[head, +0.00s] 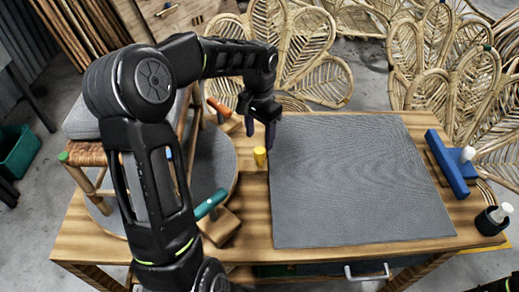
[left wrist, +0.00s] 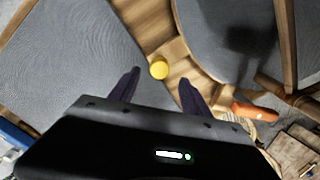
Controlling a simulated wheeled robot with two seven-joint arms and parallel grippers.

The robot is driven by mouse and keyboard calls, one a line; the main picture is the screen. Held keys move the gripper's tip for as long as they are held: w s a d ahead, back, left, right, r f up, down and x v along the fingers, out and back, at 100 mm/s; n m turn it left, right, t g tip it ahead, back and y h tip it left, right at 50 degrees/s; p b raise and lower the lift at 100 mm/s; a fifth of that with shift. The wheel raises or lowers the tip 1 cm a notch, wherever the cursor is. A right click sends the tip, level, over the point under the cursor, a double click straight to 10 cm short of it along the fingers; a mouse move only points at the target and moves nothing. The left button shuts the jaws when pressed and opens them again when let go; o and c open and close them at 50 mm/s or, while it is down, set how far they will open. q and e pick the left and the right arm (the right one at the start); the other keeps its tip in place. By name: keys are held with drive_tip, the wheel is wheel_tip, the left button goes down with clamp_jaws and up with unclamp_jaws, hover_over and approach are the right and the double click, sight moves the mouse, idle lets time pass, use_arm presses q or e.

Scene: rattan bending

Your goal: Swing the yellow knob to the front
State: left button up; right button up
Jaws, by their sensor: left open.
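The yellow knob (head: 259,156) stands upright on the wooden table between the round grey turntable and the grey mat. In the left wrist view the yellow knob (left wrist: 159,69) shows as a round top on a wooden strip, just beyond and between my fingertips. My left gripper (head: 260,128) is open and empty, above the table behind the knob, with its fingers pointing down. Its two dark fingers (left wrist: 159,80) are spread apart in the left wrist view and do not touch the knob.
A grey mat (head: 350,185) covers the table's middle. A chair with a woven seat stands on the round turntable (head: 212,160) at left. Orange (head: 218,107) and teal (head: 210,204) handles flank the turntable. A blue fixture (head: 447,165) and a bottle (head: 493,218) stand at right.

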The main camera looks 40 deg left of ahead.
sight(260, 150)
use_arm(q)
wheel_tip(260, 150, down, 7)
drive_tip(key=shift+r+p, duration=0.1)
drive_tip(key=shift+p, duration=0.25)
drive_tip(key=shift+c, duration=0.4)
clamp_jaws()
idle(0.9)
